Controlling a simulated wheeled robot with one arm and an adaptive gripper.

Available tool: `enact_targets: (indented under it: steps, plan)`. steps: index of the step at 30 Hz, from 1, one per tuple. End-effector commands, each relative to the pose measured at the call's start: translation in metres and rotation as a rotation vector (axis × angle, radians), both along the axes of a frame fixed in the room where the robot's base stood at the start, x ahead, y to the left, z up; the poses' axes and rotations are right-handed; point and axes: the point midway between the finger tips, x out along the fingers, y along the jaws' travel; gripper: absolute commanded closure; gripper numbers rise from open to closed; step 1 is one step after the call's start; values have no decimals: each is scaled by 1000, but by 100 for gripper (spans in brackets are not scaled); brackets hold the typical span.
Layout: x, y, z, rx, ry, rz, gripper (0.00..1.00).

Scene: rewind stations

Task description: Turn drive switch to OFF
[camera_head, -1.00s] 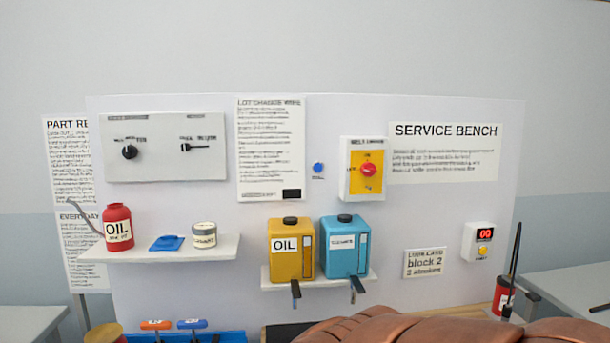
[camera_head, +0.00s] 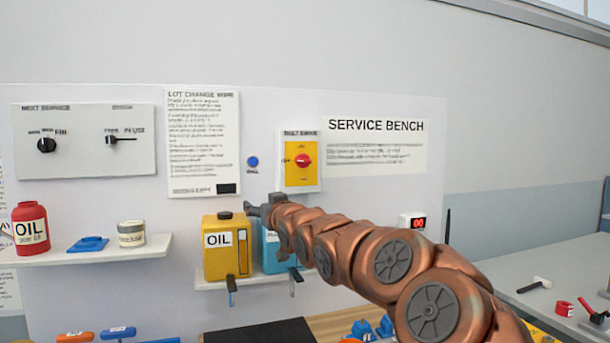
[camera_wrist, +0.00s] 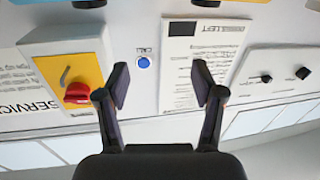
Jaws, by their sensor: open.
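The drive switch is a red knob (camera_head: 303,160) on a yellow plate in a white box (camera_head: 300,183) on the wall panel, left of the service bench sign. Small lettering is beside the knob; I cannot surely tell which mark it points to. My gripper (camera_head: 258,210) is below and left of the switch box in the head view, in front of the panel. In the wrist view, my gripper (camera_wrist: 161,84) is open and empty, its fingers spread.
A blue button (camera_head: 253,161) is left of the switch box and shows between the fingers in the wrist view. A yellow oil can (camera_head: 213,262) and a partly hidden blue can (camera_head: 271,256) stand on a shelf below. A two-knob panel (camera_head: 85,160) is at left.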

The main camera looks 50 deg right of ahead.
Motion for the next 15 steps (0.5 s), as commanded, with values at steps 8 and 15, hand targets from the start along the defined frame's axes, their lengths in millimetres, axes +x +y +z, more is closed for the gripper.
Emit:
enact_targets:
  steps: [8,15]
  plan:
    - [-49,-109,51,-149,-284,-125,32]
    - [-57,-126,66,-187,-332,-144,32]
